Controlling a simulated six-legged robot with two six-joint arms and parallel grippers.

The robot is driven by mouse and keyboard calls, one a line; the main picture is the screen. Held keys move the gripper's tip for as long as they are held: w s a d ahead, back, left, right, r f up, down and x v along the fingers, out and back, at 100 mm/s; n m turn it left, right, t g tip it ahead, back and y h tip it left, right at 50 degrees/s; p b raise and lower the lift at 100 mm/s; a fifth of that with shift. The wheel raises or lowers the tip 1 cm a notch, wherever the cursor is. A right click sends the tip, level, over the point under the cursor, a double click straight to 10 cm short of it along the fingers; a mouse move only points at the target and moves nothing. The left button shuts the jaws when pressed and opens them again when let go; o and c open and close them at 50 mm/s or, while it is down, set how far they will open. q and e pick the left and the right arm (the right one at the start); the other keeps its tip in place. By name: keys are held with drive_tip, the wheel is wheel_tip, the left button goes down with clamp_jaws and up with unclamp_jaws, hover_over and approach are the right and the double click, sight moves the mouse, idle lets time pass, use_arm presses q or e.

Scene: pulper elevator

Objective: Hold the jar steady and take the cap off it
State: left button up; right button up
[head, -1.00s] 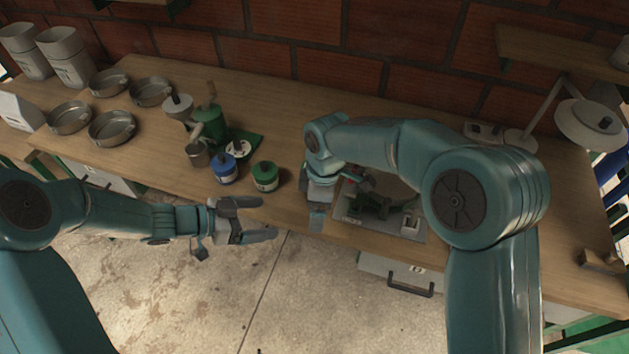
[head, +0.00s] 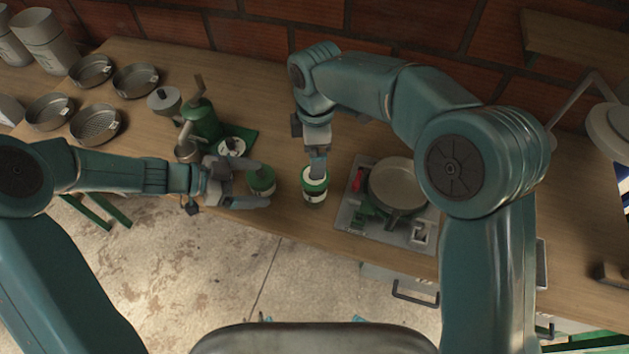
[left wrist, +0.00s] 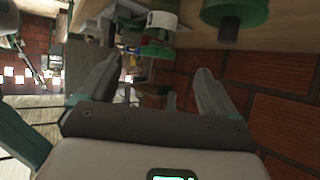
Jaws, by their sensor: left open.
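A jar with a green band and pale label (head: 315,196) stands on the table, left of the stove. My right gripper (head: 318,160) comes down from above onto its top. Its fingertips are small there, and I cannot tell whether they grip the cap. In the left wrist view the pale jar (left wrist: 163,20) shows upside down, ahead of my fingers. My left gripper (head: 262,187) is open and empty, left of that jar and pointing toward it.
A pan (head: 398,183) sits over the stove plate (head: 347,216) to the right. A green pulper (head: 203,120) and several metal pans (head: 96,124) stand to the left. A brick wall (head: 400,35) closes off the back.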

sight(304, 186)
drive_tip(key=shift+w+a, duration=0.2)
drive_tip(key=shift+a, duration=0.05)
use_arm(q)
drive_tip(key=x, duration=1.5)
drive_tip(key=shift+s+d, duration=0.1)
use_arm(e)
drive_tip(key=shift+s+d, duration=0.2)
drive_tip(key=shift+s, duration=0.1)
use_arm(q)
drive_tip(key=shift+w+d+f, duration=0.35)
drive_tip(key=shift+f, duration=0.05)
use_arm(e)
drive_tip(key=shift+w+a, duration=0.1)
drive_tip(key=shift+w, duration=0.1)
use_arm(q)
drive_tip(key=shift+s, duration=0.1)
use_arm(e)
drive_tip(key=shift+s, duration=0.1)
use_arm(q)
drive_tip(key=shift+r, duration=0.1)
